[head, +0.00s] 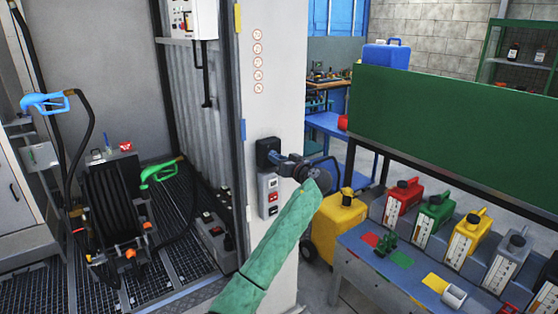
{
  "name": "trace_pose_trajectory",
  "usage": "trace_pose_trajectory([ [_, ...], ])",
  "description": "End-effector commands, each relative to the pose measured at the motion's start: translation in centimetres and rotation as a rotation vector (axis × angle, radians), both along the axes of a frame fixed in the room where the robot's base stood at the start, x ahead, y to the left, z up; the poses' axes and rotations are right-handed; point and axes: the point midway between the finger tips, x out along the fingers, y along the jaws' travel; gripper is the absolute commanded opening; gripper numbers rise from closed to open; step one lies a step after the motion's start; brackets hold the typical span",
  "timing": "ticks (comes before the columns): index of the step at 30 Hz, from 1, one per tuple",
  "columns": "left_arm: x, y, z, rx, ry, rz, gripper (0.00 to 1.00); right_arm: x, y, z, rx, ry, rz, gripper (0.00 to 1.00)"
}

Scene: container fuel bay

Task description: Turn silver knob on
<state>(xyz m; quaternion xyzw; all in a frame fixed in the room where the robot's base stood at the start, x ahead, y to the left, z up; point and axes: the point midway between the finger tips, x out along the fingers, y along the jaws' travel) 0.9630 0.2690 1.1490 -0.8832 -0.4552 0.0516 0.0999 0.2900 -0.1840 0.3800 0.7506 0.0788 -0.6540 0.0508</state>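My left arm, in a green sleeve, reaches up from the bottom middle of the head view. My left gripper (283,160) is at the pale post, pointing at a black box (266,152) fixed to it. The fingertips are at or very near the box's right side; I cannot tell whether they touch. The gripper is small and dark, so its opening is unclear. No silver knob can be made out; the gripper may cover it. Just below, a switch panel (268,196) carries a grey and red switches. My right gripper is not in view.
A white control box (190,18) hangs at the upper left. Blue (45,102) and green (160,171) fuel nozzles and a hose reel (117,205) stand in the left bay. A blue-grey table (365,262) with coloured cans beyond it and a yellow container (337,228) are at right.

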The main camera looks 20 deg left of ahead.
Motion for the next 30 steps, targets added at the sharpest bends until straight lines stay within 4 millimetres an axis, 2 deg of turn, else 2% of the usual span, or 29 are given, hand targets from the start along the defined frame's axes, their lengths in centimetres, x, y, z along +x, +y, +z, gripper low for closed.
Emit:
trace_pose_trajectory([
  [1, 0.0, 0.0, 0.0, 0.000, 0.000, 0.000, 0.09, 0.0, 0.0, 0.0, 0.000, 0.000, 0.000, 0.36],
  [2, 0.0, 0.0, 0.0, 0.000, 0.000, 0.000, 0.03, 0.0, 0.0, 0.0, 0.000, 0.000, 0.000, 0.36],
  [14, 0.0, -0.1, -0.2, 0.040, 0.053, -0.001, 0.03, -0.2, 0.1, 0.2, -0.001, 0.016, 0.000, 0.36],
  [16, 0.0, -0.1, -0.2, 0.063, 0.083, -0.002, 0.03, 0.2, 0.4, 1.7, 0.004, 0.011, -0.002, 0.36],
  [22, 0.0, -0.1, -0.2, 0.159, 0.204, -0.001, 0.03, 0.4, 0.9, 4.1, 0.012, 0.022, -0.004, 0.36],
  [24, 0.0, 0.0, -0.2, 0.200, 0.256, 0.000, 0.03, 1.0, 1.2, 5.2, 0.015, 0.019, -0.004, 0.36],
  [30, 0.0, -0.1, -0.1, 0.317, 0.407, -0.002, 0.03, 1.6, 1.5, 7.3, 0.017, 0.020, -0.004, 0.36],
])
